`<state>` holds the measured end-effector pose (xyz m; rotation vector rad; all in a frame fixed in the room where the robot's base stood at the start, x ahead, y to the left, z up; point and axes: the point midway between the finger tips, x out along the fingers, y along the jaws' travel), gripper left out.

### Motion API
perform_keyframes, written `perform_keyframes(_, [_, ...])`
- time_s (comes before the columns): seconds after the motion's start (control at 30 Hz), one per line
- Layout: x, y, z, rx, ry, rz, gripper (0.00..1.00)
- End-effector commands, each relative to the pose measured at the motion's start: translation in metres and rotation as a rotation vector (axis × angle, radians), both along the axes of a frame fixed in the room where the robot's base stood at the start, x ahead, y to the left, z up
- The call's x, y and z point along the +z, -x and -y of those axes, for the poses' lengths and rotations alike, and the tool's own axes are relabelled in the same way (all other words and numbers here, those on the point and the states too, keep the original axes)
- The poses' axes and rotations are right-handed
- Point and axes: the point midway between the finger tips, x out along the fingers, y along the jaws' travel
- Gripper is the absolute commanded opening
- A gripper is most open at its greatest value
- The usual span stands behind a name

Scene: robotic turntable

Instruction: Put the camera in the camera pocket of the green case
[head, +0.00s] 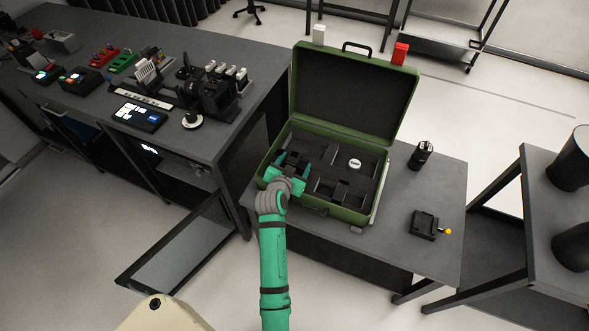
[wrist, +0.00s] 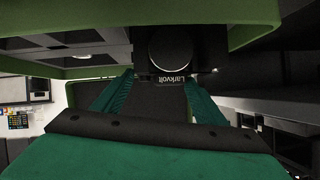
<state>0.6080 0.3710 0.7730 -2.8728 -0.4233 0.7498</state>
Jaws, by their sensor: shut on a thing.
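The green case (head: 361,213) stands open on a grey table, lid raised at the back, with dark foam cut into pockets inside. My gripper (head: 292,165) is over the left part of the foam. In the wrist view my gripper (wrist: 158,88) has its green fingers on either side of a black camera (wrist: 172,78) marked "Larkvolt", its round lens showing. The gripper is shut on the camera. In the head view the gripper mostly hides the camera and the foam below it, so I cannot tell whether the camera touches the foam.
A round white-topped item (head: 355,163) sits in the foam. A black cylinder like a lens (head: 421,155) and a black device with a yellow knob (head: 424,224) stand right of the case. A cluttered workbench (head: 255,75) is at left. The raised lid (head: 412,100) bounds the back.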

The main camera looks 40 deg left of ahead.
Motion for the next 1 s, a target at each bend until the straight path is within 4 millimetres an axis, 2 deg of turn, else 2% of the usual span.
perform_keyframes(0.23, [-0.028,0.001,-0.002,0.003,-0.001,0.001,0.03])
perform_keyframes(0.47, [-0.031,0.0,-0.001,0.002,-0.003,0.002,0.03])
perform_keyframes(0.5, [-0.034,0.001,0.0,0.001,0.0,-0.002,0.7])
perform_keyframes(0.57, [-0.034,0.001,0.0,0.002,0.001,-0.002,0.85])
perform_keyframes(0.87, [-0.033,0.001,0.0,0.002,0.001,-0.001,0.86])
perform_keyframes(1.0, [-0.03,0.009,0.003,0.002,0.002,-0.001,0.86])
